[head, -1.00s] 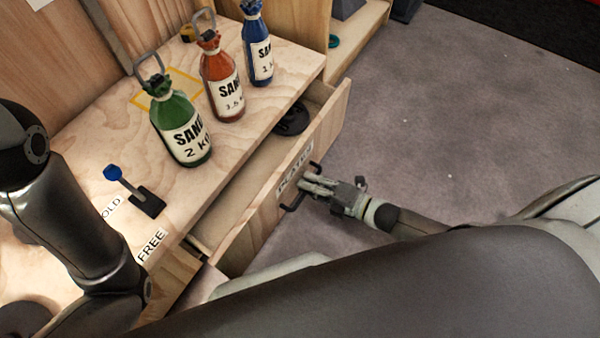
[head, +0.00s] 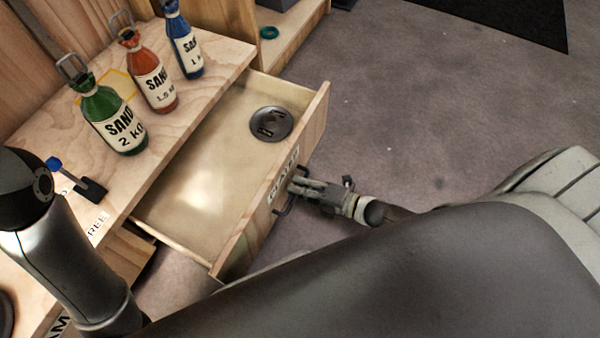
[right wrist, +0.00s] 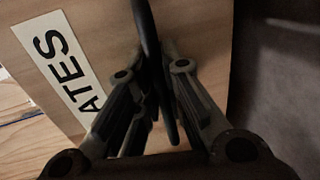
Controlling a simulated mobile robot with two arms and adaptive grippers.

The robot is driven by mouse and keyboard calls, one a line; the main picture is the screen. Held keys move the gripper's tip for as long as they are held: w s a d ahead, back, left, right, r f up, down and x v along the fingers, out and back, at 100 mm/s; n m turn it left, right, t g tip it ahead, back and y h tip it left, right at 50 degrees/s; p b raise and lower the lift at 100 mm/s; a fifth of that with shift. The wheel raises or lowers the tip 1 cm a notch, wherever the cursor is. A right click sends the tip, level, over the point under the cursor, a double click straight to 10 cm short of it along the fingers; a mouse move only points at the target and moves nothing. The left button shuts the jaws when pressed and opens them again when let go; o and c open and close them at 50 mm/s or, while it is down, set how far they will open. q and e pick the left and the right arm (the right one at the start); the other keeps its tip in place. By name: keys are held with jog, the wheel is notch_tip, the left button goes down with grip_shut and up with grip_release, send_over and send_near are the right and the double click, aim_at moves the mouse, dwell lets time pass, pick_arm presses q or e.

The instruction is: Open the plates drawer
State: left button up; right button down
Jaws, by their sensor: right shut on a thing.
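The plates drawer (head: 205,165) is a light wooden drawer pulled well out from under the bench top. A black weight plate (head: 271,124) lies inside it, towards its far end. The drawer front bears a white label (head: 284,176), partly readable as "ATES" in the right wrist view (right wrist: 62,62). My right gripper (head: 296,187) is shut on the black drawer handle (head: 281,208), which shows between its fingers in the right wrist view (right wrist: 150,45). My left arm comes in at the left in the head view, but its gripper is out of sight.
Green (head: 112,120), red (head: 152,78) and blue (head: 184,42) sand bottles stand on the bench top (head: 205,85). A blue-knobbed lever (head: 75,178) sits near the bench's front edge. Clear grey floor (head: 420,110) lies beyond the drawer front.

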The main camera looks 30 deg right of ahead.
jog(key=c, duration=1.5)
grip_release()
jog(key=v, duration=1.2)
jog(key=shift+f, duration=0.1)
